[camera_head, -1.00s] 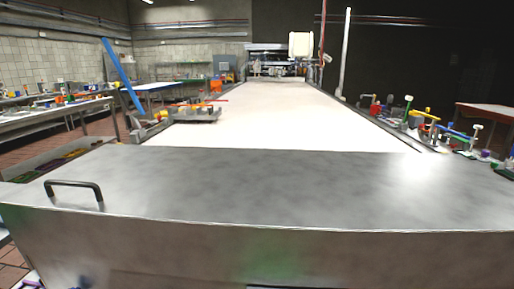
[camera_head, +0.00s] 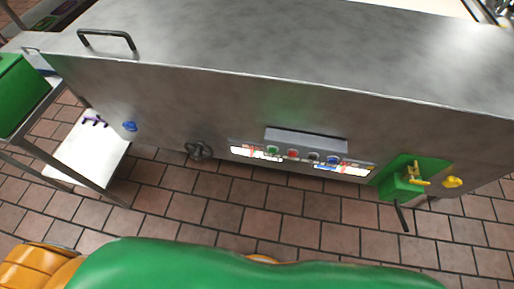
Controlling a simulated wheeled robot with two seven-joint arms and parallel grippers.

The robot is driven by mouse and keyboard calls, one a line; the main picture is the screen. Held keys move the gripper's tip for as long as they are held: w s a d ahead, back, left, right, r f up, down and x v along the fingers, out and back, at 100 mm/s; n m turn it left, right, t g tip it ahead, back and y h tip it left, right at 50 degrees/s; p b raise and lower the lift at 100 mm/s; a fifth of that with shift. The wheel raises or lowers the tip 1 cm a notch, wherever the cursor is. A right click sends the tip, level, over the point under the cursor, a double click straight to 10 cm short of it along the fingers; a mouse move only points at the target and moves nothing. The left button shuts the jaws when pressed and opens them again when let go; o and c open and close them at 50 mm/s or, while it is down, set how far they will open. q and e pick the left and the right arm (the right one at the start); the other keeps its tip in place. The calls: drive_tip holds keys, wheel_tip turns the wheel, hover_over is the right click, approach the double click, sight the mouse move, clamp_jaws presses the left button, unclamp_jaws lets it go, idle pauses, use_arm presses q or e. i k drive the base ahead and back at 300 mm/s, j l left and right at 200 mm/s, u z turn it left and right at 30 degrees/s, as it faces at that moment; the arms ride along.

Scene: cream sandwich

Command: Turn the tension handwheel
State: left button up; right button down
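A small dark handwheel (camera_head: 199,150) sits low on the front face of the grey metal machine (camera_head: 240,110), left of the button panel. It is the only spoked wheel I see, and no label on it can be read. Neither of my grippers is in view, and nothing touches the wheel.
A panel with several coloured buttons (camera_head: 292,154) lies right of the wheel. A cart (camera_head: 60,155) stands left. Tiled floor is open in front.

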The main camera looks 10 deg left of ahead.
sight(197, 153)
drive_tip(key=k+j+u, duration=0.15)
drive_tip(key=u, duration=0.7)
drive_tip(key=i+l+z, duration=0.15)
drive_tip(key=i+z, duration=0.2)
